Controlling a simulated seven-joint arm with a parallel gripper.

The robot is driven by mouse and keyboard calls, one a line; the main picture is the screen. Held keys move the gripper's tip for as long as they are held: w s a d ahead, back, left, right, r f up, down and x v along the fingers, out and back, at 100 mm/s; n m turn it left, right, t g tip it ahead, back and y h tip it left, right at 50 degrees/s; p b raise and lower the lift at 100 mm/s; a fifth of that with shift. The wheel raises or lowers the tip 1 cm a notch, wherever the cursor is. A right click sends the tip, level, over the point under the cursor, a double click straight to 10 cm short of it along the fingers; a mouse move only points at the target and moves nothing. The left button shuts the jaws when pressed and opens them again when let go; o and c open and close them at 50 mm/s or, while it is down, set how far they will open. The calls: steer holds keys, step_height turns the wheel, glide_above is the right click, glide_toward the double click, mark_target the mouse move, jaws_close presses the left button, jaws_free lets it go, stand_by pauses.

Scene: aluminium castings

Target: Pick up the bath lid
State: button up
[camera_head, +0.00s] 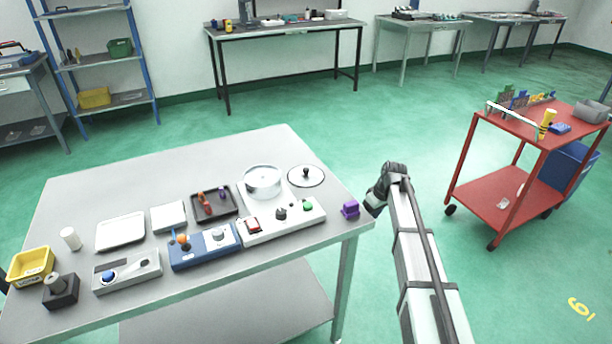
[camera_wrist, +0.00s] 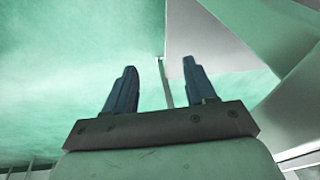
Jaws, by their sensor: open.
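The bath lid (camera_head: 317,181), a round pale disc with a dark rim and a black knob, lies flat on the grey table near its right end. It is just right of the round silver bath (camera_head: 262,186), which stands on a white unit with a red switch, a black knob and a green button. My gripper (camera_head: 373,205) is past the table's right edge, to the right of the lid and apart from it. In the wrist view my gripper (camera_wrist: 160,72) has two dark fingers spread with nothing between them. The lid is not visible there.
A purple block (camera_head: 350,209) sits at the table's right corner, close to my gripper. A blue unit (camera_head: 204,249), a dark tray (camera_head: 213,211) and white trays stand left of the bath. A red cart (camera_head: 520,125) stands at right. Green floor around my arm is clear.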

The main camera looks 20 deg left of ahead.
steer(key=w+a+r+n+t, duration=0.1)
steer(key=w+a+r, duration=0.25)
steer(key=r, duration=0.35)
steer(key=w+a+r+n, duration=0.2)
steer(key=a+r, duration=0.2)
steer(key=r, duration=0.3)
steer(key=n+g+y, duration=0.1)
steer(key=n+y, duration=0.1)
steer(key=n, duration=0.2)
glide_toward(306, 169)
steer(key=x, duration=0.3)
steer(key=shift+w+f, duration=0.15)
steer(key=shift+x, duration=2.65)
steer(key=shift+a, duration=0.1)
steer(key=shift+c, duration=0.2)
jaws_close()
